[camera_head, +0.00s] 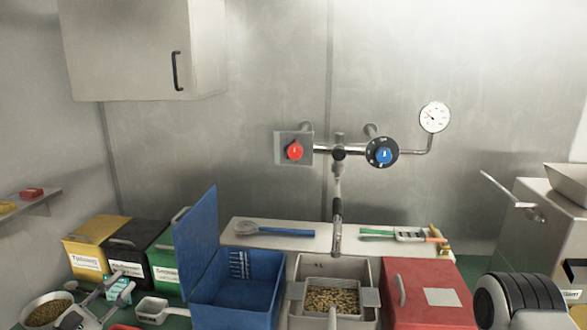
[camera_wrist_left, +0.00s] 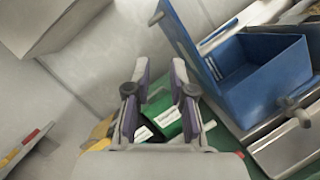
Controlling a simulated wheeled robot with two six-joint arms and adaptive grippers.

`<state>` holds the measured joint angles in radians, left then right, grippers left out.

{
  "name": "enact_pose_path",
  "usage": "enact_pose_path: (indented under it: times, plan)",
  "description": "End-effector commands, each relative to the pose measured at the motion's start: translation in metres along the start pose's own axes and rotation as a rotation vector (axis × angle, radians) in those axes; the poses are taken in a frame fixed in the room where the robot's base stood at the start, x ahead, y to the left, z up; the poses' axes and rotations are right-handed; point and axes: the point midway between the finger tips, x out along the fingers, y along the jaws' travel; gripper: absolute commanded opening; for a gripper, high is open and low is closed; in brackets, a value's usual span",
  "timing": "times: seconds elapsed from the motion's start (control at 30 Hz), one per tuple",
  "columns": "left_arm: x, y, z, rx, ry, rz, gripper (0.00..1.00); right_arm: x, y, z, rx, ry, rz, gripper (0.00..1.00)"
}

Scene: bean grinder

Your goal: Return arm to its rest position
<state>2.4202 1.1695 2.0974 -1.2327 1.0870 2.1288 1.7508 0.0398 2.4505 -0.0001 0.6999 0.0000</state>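My left gripper (camera_head: 104,295) is at the lower left in the head view, in front of the yellow, black and green boxes. In the left wrist view its two fingers (camera_wrist_left: 160,78) stand apart with nothing between them, and a labelled green box shows behind the gap. My right gripper cannot be made out. A dark rounded part (camera_head: 520,302) fills the lower right of the head view; I cannot tell if it belongs to my right arm.
Near the left gripper are a bowl of beans (camera_head: 47,309), a white scoop (camera_head: 153,309) and the open blue box (camera_head: 238,290). A sink (camera_head: 365,275) holds a container of beans (camera_head: 333,300), left of a red box (camera_head: 427,292). A wall cabinet (camera_head: 140,50) hangs at upper left.

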Motion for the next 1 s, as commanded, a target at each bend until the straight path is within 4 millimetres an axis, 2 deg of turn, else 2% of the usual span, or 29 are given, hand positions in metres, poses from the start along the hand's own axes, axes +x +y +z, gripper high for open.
enact_pose_path:
  times: [0.27, 0.47, 0.53, 0.57, 0.6, 0.67, 0.7, 0.77, 0.8, 0.9, 1.0]
  plan:
    - [0.002, -0.086, -0.015, 0.017, 0.067, -0.243, 0.23, 0.006, 0.0, 0.0, 0.0, 0.0, 0.0, 0.37]
    - [-0.015, -0.177, -0.034, 0.032, 0.192, -0.476, 0.23, 0.01, 0.0, 0.0, 0.0, 0.0, 0.0, 0.37]
    - [-0.031, -0.22, -0.043, 0.081, 0.249, -0.591, 0.23, 0.012, 0.0, 0.0, 0.0, 0.0, 0.0, 0.37]
    - [-0.041, -0.241, -0.048, 0.113, 0.276, -0.652, 0.23, 0.013, 0.0, 0.0, 0.0, 0.0, 0.0, 0.37]
    - [-0.057, -0.269, -0.054, 0.169, 0.308, -0.741, 0.23, 0.014, 0.0, 0.0, 0.0, 0.0, 0.0, 0.37]
    - [-0.089, -0.313, -0.062, 0.282, 0.348, -0.899, 0.23, 0.016, 0.0, 0.0, 0.0, 0.0, 0.0, 0.37]
    - [-0.115, -0.339, -0.066, 0.372, 0.362, -1.014, 0.23, 0.017, 0.0, 0.0, 0.0, 0.0, 0.0, 0.37]
    - [-0.157, -0.372, -0.07, 0.527, 0.357, -1.201, 0.23, 0.019, 0.0, 0.0, 0.0, 0.0, 0.0, 0.37]
    - [-0.188, -0.389, -0.071, 0.643, 0.334, -1.337, 0.23, 0.02, 0.0, 0.0, 0.0, 0.0, 0.0, 0.37]
    - [-0.248, -0.402, -0.07, 0.919, 0.215, -1.63, 0.23, 0.02, 0.0, 0.0, 0.0, 0.0, 0.0, 0.37]
    - [-0.28, -0.39, -0.07, 1.139, 0.063, -1.836, 0.23, 0.019, 0.0, 0.0, 0.0, 0.0, 0.0, 0.37]
